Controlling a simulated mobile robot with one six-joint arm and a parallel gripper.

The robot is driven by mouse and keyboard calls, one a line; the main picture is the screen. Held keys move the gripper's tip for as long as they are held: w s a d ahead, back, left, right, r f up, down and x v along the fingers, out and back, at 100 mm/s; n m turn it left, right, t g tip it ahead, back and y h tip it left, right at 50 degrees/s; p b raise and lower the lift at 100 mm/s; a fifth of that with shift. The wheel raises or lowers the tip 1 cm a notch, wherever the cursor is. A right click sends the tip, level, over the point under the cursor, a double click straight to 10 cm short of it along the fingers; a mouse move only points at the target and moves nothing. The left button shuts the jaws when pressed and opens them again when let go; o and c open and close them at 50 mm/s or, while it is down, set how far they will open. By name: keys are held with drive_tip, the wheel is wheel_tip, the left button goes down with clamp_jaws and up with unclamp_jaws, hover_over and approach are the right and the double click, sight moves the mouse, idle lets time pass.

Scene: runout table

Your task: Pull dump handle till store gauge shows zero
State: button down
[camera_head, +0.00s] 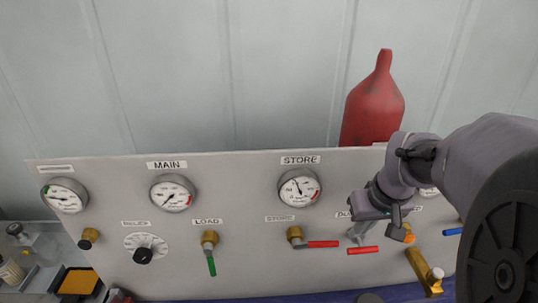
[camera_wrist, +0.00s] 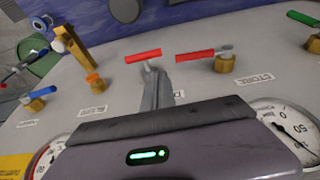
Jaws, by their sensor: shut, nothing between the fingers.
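The STORE gauge (camera_head: 299,188) is a round white dial; its needle points up and slightly left, not clearly at zero. Part of that gauge shows at the right of the wrist view (camera_wrist: 292,128). The dump handle (camera_head: 362,250) is a red lever under a label reading "DU", the rest hidden by my arm. In the wrist view the red dump handle (camera_wrist: 143,56) lies just beyond the tips of my gripper (camera_wrist: 156,75). My gripper (camera_head: 358,236) is shut and empty, close to the handle; I cannot tell whether it touches.
The red STORE valve lever (camera_head: 322,244) is close left of the dump handle. A brass lever (camera_head: 424,270) and orange knob (camera_head: 402,236) stand to its right. The green LOAD lever (camera_head: 211,262) and MAIN gauge (camera_head: 174,193) are further left. A red bottle (camera_head: 373,105) stands behind the panel.

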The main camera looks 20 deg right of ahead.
sight(354, 253)
drive_tip(key=b+x, duration=0.2)
drive_tip(key=x, duration=0.8)
drive_tip(key=s, duration=0.1)
drive_tip(key=s+b, duration=0.1)
drive_tip(key=s, duration=0.1)
drive_tip(key=shift+s+a+f, duration=0.1)
drive_tip(key=shift+s+a, duration=0.1)
drive_tip(key=shift+a, duration=0.2)
drive_tip(key=shift+a+f, duration=0.1)
drive_tip(key=shift+f, duration=0.05)
idle(1.4)
idle(1.9)
